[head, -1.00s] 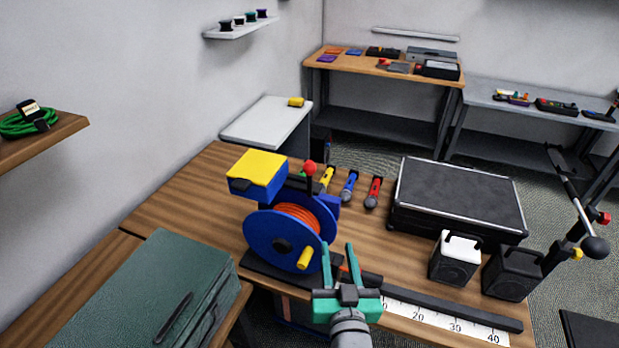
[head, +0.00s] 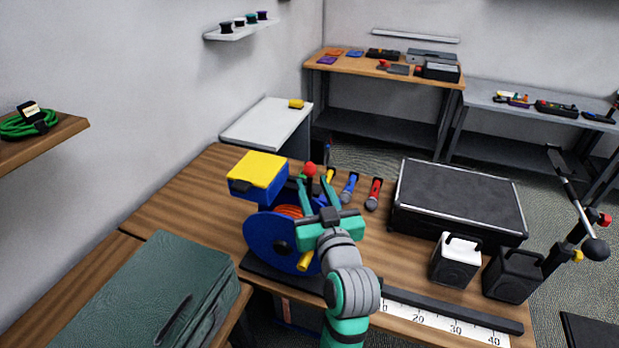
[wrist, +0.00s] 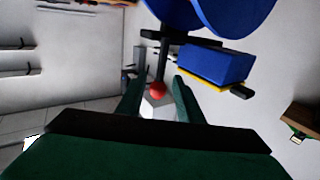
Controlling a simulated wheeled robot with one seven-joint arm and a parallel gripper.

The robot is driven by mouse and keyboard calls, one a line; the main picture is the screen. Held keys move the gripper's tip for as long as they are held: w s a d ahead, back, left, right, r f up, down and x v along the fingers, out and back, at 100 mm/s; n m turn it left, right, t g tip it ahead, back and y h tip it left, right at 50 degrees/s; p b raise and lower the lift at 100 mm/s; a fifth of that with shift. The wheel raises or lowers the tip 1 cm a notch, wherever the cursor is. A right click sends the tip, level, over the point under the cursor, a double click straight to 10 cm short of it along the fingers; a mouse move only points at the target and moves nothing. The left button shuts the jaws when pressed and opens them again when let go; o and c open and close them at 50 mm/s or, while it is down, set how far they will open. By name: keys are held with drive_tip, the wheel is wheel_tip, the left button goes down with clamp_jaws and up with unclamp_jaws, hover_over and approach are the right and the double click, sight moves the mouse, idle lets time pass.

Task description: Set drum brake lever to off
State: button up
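The blue cable drum (head: 268,240) stands on the wooden workbench, with orange cable on it and a yellow crank handle (head: 305,261). The brake lever's red knob (head: 310,169) tops a dark stem at the drum's upper right. In the wrist view the red knob (wrist: 157,90) shows between the fingers, its stem (wrist: 162,62) running toward the drum. My gripper (head: 315,183) is open, its green fingers just in front of the lever in the head view. In the wrist view the open gripper (wrist: 155,97) has a finger on each side of the knob. Contact cannot be told.
A blue box with a yellow top (head: 257,172) sits left of the lever. A black case (head: 460,198) and white speaker (head: 455,260) stand further right. A green case (head: 140,295) is at front left.

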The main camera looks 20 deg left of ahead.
sight(310, 180)
drive_tip(key=shift+x, duration=2)
clamp_jaws()
